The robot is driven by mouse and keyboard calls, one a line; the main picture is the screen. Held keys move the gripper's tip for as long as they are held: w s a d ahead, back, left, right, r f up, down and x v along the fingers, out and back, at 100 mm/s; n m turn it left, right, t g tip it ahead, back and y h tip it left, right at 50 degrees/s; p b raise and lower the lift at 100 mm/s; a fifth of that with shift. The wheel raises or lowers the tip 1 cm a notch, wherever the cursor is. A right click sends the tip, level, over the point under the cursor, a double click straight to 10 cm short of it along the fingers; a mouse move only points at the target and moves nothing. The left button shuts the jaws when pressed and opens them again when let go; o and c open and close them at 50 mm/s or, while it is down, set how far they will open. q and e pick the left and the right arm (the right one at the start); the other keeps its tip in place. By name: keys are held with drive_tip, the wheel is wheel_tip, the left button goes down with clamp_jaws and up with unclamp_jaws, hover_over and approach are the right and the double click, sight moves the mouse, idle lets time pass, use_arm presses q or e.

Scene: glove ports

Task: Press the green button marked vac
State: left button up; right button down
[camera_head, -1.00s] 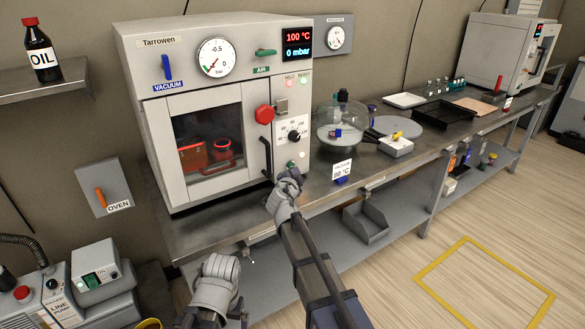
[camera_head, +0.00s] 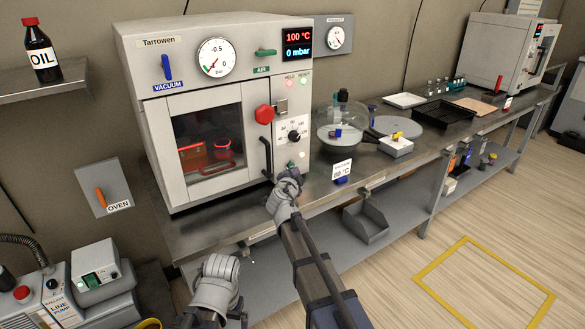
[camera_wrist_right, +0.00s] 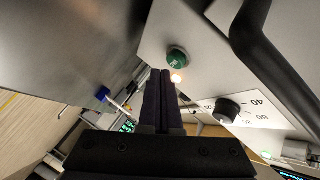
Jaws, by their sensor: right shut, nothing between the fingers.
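The green button (camera_wrist_right: 177,57) sits on the pale front panel of the Tarrowen oven (camera_head: 203,102), low on its right side. Its marking is too small to read. It also shows in the head view (camera_head: 291,164), just above my right gripper (camera_head: 289,176). In the wrist view my right gripper (camera_wrist_right: 161,73) is shut and empty, its dark fingertips just below the button in the picture. I cannot tell whether they touch it. A small lit lamp (camera_wrist_right: 177,77) glows beside the button. My left arm is low in the head view; its fingers cannot be made out.
The dial (camera_wrist_right: 228,109) and black door handle (camera_wrist_right: 275,65) stand close to the button. A temperature sign (camera_head: 342,169) and a glass desiccator (camera_head: 340,126) stand right on the bench (camera_head: 320,191).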

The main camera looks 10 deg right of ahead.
drive_tip(key=shift+w, duration=0.1)
drive_tip(key=shift+w+a, duration=0.2)
drive_tip(key=shift+w, duration=0.15)
drive_tip(key=shift+w, duration=0.2)
idle(0.8)
drive_tip(key=shift+s, duration=0.15)
drive_tip(key=shift+s+d, duration=0.2)
drive_tip(key=shift+s, duration=0.3)
drive_tip(key=shift+s+d, duration=0.35)
drive_tip(key=shift+s, duration=0.6)
drive_tip(key=shift+s+d, duration=0.3)
drive_tip(key=shift+s, duration=0.65)
drive_tip(key=shift+s+d, duration=0.35)
drive_tip(key=shift+s, duration=0.6)
use_arm(q)
drive_tip(key=shift+c, duration=0.2)
